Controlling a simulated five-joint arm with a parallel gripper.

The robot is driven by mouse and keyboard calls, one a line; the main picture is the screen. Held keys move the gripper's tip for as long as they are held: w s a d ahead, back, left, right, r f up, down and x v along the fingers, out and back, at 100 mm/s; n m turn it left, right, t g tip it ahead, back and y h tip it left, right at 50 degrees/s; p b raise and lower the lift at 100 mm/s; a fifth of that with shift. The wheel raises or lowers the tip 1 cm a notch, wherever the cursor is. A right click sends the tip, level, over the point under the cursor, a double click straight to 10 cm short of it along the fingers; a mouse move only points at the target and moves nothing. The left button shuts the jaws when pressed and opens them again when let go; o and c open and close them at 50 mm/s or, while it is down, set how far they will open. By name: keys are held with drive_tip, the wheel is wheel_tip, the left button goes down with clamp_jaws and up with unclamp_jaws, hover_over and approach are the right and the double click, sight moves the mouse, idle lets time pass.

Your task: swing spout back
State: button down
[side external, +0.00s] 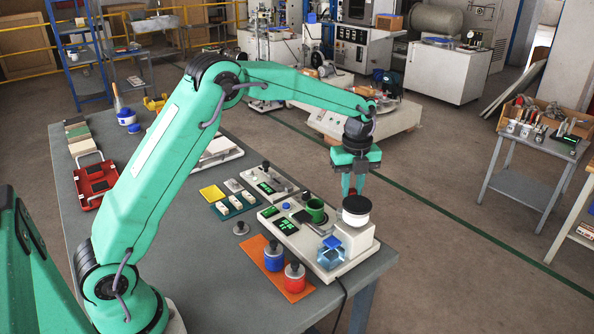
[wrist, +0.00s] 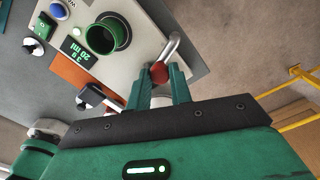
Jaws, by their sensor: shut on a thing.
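The spout is a bent silver tube (wrist: 173,46) with a red grip (wrist: 158,72) at its end, in the wrist view. My gripper (wrist: 160,84) is shut on this red grip. The tube lies at the edge of the pale dispenser unit, to the right of the green cup (wrist: 104,36) and apart from it. In the side external view my gripper (side external: 354,190) points down just above the white, black-banded cap (side external: 356,211) at the unit's right end. The green cup (side external: 315,210) stands on the unit there. The spout is hard to make out in that view.
A clear blue glass block or vessel (side external: 330,256) is at the unit's front right. Blue (side external: 274,258) and red (side external: 294,277) bottles stand on an orange mat in front. A similar unit (side external: 268,182) is behind. The table's right edge is close; beyond it is open floor.

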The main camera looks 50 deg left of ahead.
drive_tip(key=shift+w+d+r+m, duration=0.1)
drive_tip(key=shift+d+m, duration=0.35)
drive_tip(key=shift+m, duration=0.45)
drive_tip(key=shift+w+d+m, duration=0.1)
drive_tip(key=shift+d+m, duration=0.3)
drive_tip(key=shift+m, duration=0.5)
drive_tip(key=c, duration=1.3)
unclamp_jaws()
drive_tip(key=shift+o, duration=0.2)
drive_tip(key=shift+r, duration=0.1)
wheel_tip(320, 180, up, 8)
drive_tip(key=shift+f, duration=0.2)
